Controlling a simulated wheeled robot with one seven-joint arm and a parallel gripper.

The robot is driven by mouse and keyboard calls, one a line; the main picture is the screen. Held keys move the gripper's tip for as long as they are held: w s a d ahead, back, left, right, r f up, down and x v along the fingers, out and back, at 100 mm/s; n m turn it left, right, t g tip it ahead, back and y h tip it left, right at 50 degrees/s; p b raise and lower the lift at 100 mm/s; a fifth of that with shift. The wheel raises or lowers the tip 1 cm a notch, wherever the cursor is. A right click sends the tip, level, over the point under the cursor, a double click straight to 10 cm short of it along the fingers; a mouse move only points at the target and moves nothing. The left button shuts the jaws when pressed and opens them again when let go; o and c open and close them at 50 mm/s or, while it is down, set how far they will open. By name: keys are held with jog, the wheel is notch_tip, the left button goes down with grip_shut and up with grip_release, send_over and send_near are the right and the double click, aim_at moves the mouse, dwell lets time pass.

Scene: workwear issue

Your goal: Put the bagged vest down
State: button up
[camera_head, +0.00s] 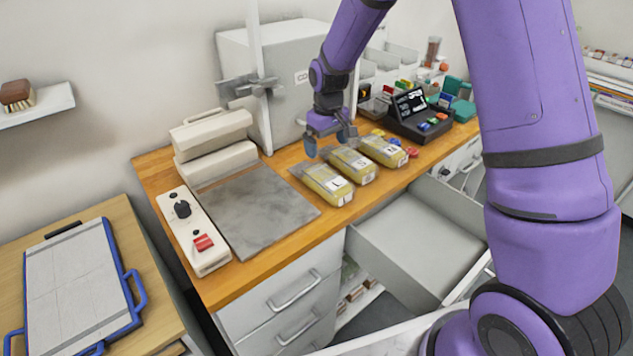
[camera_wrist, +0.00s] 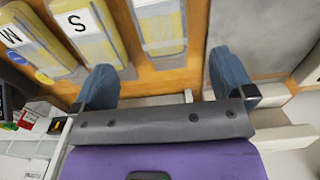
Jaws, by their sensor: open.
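Three bagged vests lie in a row on the wooden counter (camera_head: 284,262), yellow in clear bags with white size labels: a near one (camera_head: 322,187), a middle one (camera_head: 350,166) and a far one (camera_head: 380,151). My gripper (camera_head: 330,146) is open and empty above the counter, behind the near and middle bags. In the wrist view my open fingers (camera_wrist: 166,82) straddle the end of the near bag (camera_wrist: 160,28), apart from it. The middle bag (camera_wrist: 95,30), labelled S, and the far bag (camera_wrist: 38,45) lie to its left there.
A grey plate (camera_head: 255,208) of a beige sealing machine (camera_head: 215,145) lies left of the bags. A dark console (camera_head: 420,115) stands right of them. An open, empty drawer (camera_head: 415,245) juts out below the counter. A blue-edged board (camera_head: 75,285) lies at left.

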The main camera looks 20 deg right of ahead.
jog(key=shift+w+a+f, duration=0.15)
jog(key=shift+f, duration=0.3)
jog(key=shift+w+a+f, duration=0.1)
jog(key=shift+a+f, duration=0.05)
jog(key=shift+f, duration=0.25)
send_over(326, 175)
jog(key=f, duration=0.4)
jog(key=shift+a+f, duration=0.2)
jog(key=shift+a, duration=0.15)
jog(key=shift+s+d+f, duration=0.1)
jog(key=shift+d+f, duration=0.05)
jog(key=shift+f, duration=1.3)
jog(key=shift+d+f, duration=0.15)
jog(key=shift+f, duration=1.25)
jog(key=c, duration=0.8)
jog(key=shift+r, duration=0.1)
jog(key=shift+c, duration=0.2)
